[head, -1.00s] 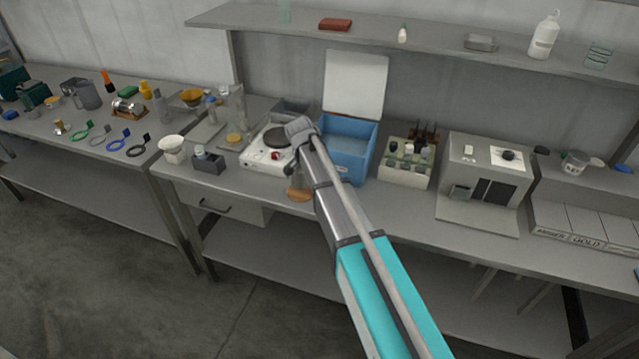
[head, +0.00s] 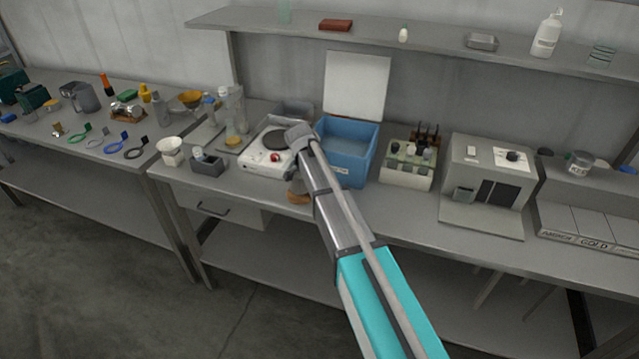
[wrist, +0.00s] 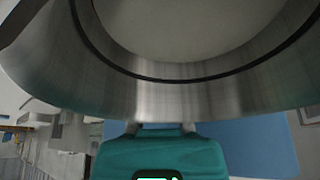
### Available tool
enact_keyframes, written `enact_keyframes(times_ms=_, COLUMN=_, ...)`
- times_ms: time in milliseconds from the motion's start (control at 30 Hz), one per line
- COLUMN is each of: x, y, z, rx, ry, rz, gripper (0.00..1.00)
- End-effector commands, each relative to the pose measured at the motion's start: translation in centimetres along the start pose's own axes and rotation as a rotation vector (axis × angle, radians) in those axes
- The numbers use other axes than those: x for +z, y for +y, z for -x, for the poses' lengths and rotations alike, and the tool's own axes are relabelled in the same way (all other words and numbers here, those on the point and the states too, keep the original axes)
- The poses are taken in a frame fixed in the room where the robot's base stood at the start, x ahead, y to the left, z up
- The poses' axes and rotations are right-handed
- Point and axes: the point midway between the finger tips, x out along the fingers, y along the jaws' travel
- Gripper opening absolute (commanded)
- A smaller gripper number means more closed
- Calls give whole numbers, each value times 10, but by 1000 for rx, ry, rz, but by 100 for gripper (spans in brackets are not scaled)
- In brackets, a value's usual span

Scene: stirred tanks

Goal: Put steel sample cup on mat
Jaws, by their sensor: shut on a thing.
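A large steel cup (wrist: 140,95), with a bright curved wall, a dark line inside its rim and a pale inside, fills the upper wrist view. My gripper (wrist: 160,128) is shut on it, with its teal body just below. In the head view my arm reaches over the bench beside the hot plate and hides the gripper and the cup. A small brown round piece (head: 298,197), perhaps the mat, lies at the bench's front edge, partly behind my arm. I cannot tell for sure that it is the mat.
A white hot plate (head: 262,160) stands left of my arm's end, and an open blue box (head: 347,172) stands right of it. A rack of bottles (head: 405,178) and a grey instrument (head: 466,170) stand farther right. A shelf (head: 380,42) runs above the bench.

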Motion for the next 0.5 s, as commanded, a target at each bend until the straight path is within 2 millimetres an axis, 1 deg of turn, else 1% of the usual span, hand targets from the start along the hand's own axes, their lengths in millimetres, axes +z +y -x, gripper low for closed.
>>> enact_keyframes(times_ms=33, x=4, y=0, z=-8, rx=0, ry=0, rz=0, gripper=0)
enact_keyframes(times_ms=200, x=7, y=0, z=-16, rx=0, ry=0, rz=0, gripper=0)
enact_keyframes(times_ms=500, x=7, y=0, z=-16, rx=0, ry=0, rz=0, gripper=0)
